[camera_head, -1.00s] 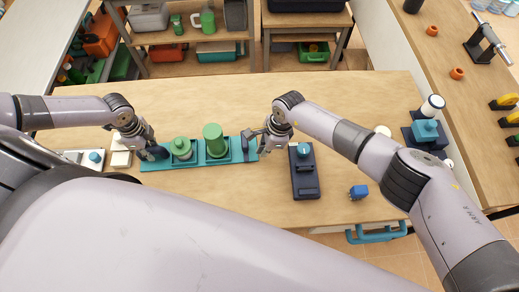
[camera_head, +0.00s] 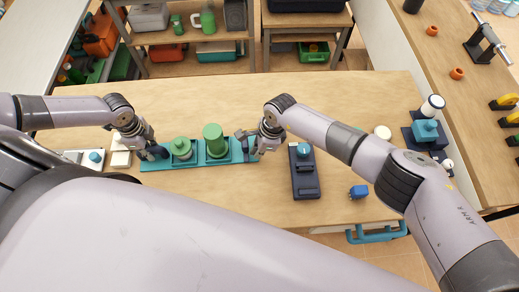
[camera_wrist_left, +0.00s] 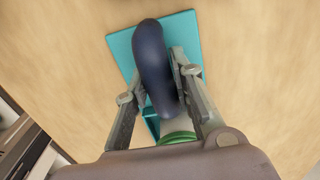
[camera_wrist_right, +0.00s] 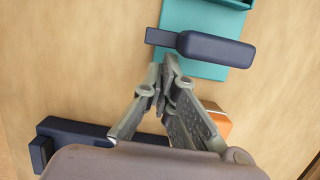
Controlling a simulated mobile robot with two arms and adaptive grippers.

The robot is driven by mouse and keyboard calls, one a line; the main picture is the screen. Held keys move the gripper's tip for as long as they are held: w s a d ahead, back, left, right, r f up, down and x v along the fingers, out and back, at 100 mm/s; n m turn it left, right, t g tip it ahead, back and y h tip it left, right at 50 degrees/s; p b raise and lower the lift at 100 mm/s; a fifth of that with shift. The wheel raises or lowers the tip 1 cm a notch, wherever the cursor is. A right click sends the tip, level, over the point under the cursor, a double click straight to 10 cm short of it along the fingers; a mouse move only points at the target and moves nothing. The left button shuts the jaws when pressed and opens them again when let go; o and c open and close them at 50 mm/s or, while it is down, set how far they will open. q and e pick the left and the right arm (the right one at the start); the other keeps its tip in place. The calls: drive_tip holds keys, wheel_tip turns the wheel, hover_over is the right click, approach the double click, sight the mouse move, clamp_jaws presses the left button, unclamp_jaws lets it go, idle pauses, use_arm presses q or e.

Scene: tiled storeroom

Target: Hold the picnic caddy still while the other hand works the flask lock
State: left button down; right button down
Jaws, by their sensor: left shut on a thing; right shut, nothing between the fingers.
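The picnic caddy is a long teal tray (camera_head: 160,167) on the bench, holding a green lidded pot (camera_head: 181,149) and a taller green flask (camera_head: 214,141). My left gripper (camera_head: 152,153) is shut on the dark blue handle (camera_wrist_left: 152,55) at the caddy's left end. The flask lock appears as a dark blue lever (camera_wrist_right: 215,48) at the caddy's right end, on the teal base. My right gripper (camera_head: 252,149) is shut and empty beside this lever; its closed fingertips (camera_wrist_right: 168,72) sit close to the lever's side. I cannot tell whether they touch it.
A dark blue block with a light blue knob (camera_head: 304,170) stands just right of the caddy. A small blue piece (camera_head: 358,192) lies further right. White blocks (camera_head: 120,155) are near my left gripper. The bench behind the caddy is clear.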

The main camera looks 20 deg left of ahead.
drive_tip(key=shift+s+a+m, duration=0.2)
drive_tip(key=shift+s+m, duration=0.25)
drive_tip(key=shift+m, duration=0.25)
drive_tip(key=shift+s+a+m+t, duration=0.4)
drive_tip(key=shift+s+m, duration=0.15)
drive_tip(key=shift+m, duration=0.55)
drive_tip(key=m, duration=0.1)
drive_tip(key=s+a+m, duration=0.1)
drive_tip(key=a+m+t, duration=0.1)
drive_tip(key=m, duration=0.1)
drive_tip(key=shift+s+r, duration=0.1)
drive_tip(key=shift+s, duration=0.15)
drive_tip(key=shift+s+a+m, duration=0.15)
drive_tip(key=shift+a+m, duration=0.25)
drive_tip(key=shift+a, duration=0.05)
drive_tip(key=shift+s+a, duration=0.1)
drive_tip(key=shift+a, duration=1.1)
